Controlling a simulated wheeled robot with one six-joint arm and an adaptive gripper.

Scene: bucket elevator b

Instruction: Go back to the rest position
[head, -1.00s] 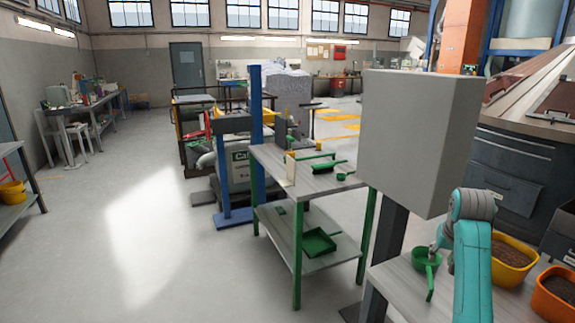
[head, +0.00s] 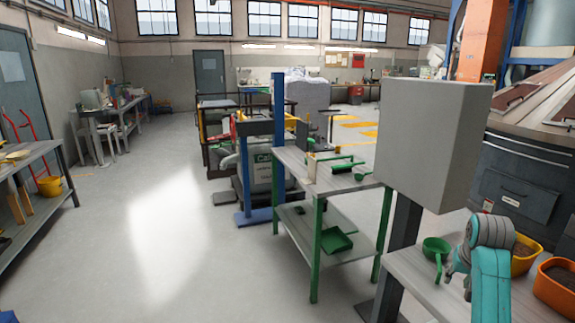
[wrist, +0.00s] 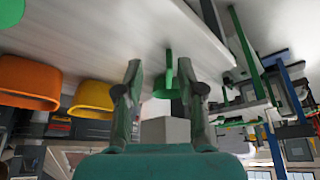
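My gripper (wrist: 161,64) shows in the wrist view with its two fingers apart and nothing between them. In the head view my teal arm reaches over the light table at the lower right, and the fingers are mostly hidden by the wrist. A green scoop (head: 436,246) is on that table (head: 405,262), just left of my wrist, with its handle toward me. In the wrist view the green scoop (wrist: 163,84) appears beyond the open fingers, apart from them as far as I can tell.
A yellow tub (head: 524,256) and an orange tub (head: 556,287), with brown contents, stand right of my arm. A grey box (head: 425,140) on a post rises behind the table. A green-legged table (head: 325,181) stands further back. Open floor (head: 165,235) lies left, beside a shelf (head: 30,153).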

